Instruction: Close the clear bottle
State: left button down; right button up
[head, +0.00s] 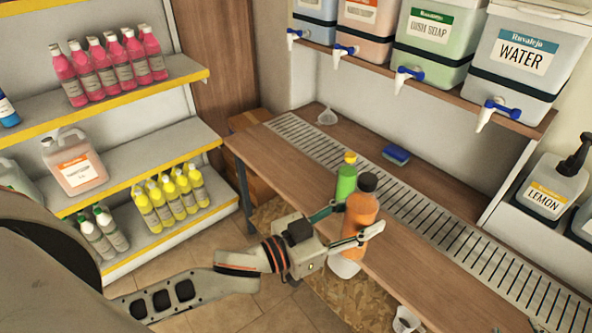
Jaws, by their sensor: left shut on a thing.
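My left gripper (340,228) is shut on an orange bottle (358,214) with a dark top (367,182), at the front edge of the wooden counter. The bottle looks upright, with a finger on either side. A green bottle (346,184) with a yellow cap (350,158) stands just behind it. A whitish piece (345,268) shows below the gripper; I cannot tell what it is. I cannot make out a clear bottle with certainty.
The counter (290,160) has a long metal grate (440,228), a blue sponge (396,154) and a small clear funnel-like piece (327,116). Dispensers with taps, such as the water one (525,58), sit on a ledge above. Shelves (150,150) with bottles stand left. A white item (406,320) shows at the bottom edge.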

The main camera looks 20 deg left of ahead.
pick_arm(q)
jog(key=shift+w+a+r+n+t+y, duration=0.15)
jog(key=shift+a+r+n+t+y, duration=0.05)
jog(key=shift+a+r+n+y, duration=0.2)
jog(key=shift+w+a+r+n+t+y, duration=0.1)
jog(key=shift+a+r+n+t+y, duration=0.15)
jog(key=shift+a, duration=0.25)
pick_arm(e)
jog(key=s+a+f+m+y, duration=0.1)
jog(key=s+a+f+y, duration=0.1)
jog(key=f, duration=0.7)
jog(key=s+a+f+m+y, duration=0.2)
jog(key=s+a+f, duration=0.3)
jog(key=f, duration=0.5)
jog(key=shift+s+a+m+y, duration=0.3)
jog(key=shift+s+y, duration=0.1)
jog(key=shift+s, duration=0.7)
jog(key=c, duration=0.4)
pick_arm(q)
jog(key=a+f+n+t+y, duration=0.1)
jog(key=a+n+y, duration=0.2)
jog(key=a, duration=0.5)
jog(key=s+a+f+n+t+y, duration=0.1)
jog(key=a+n+y, duration=0.2)
jog(key=a+y, duration=0.3)
jog(key=shift+a+f+t, duration=0.35)
jog(key=shift+a+f, duration=0.05)
jog(key=shift+a, duration=0.45)
